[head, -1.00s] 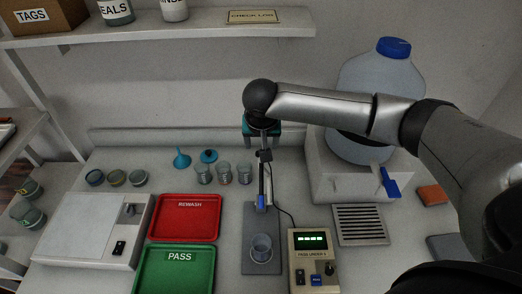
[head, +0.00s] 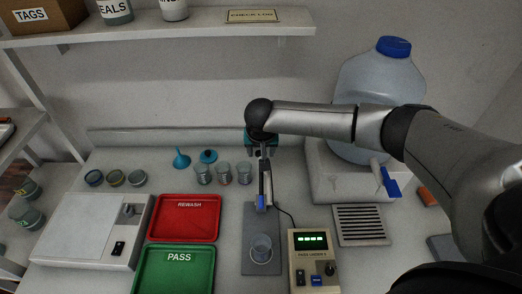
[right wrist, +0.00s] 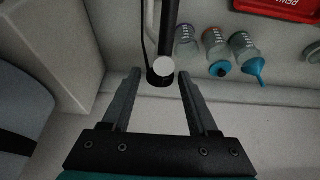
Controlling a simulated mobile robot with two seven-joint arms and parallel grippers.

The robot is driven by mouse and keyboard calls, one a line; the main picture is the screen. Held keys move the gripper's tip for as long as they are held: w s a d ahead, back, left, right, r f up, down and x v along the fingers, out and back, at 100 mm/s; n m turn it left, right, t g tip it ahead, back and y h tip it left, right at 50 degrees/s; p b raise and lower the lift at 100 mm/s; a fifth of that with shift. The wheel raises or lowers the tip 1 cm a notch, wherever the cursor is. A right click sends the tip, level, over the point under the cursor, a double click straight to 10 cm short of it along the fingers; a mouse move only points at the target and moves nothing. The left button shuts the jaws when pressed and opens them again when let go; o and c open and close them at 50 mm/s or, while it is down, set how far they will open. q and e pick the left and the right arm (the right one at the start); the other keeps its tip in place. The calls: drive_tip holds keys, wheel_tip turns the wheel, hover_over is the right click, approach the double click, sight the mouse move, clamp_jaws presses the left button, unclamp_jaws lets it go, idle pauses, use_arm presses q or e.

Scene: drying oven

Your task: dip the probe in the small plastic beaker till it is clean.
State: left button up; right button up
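My right gripper (head: 262,152) is at the upper end of the probe stand in the head view. In the right wrist view the right gripper (right wrist: 160,76) has its fingers apart, with a black cylindrical part (right wrist: 159,79) with a pale round face between their tips; I see gaps on both sides. A clear beaker (head: 261,249) stands on the grey stand plate (head: 262,222), below a blue piece (head: 262,201) on the stand. The probe's tip cannot be made out. Three small clear cups (head: 224,174) stand farther back. My left gripper is not in view.
A meter (head: 312,258) with a lit green display stands right of the plate, with a cable. Red (head: 187,217) and green (head: 176,269) trays lie left. A large water jug (head: 377,95) with a tap and a drain grille (head: 360,224) are at right. A shelf hangs above.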

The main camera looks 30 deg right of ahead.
clamp_jaws()
idle(1.1)
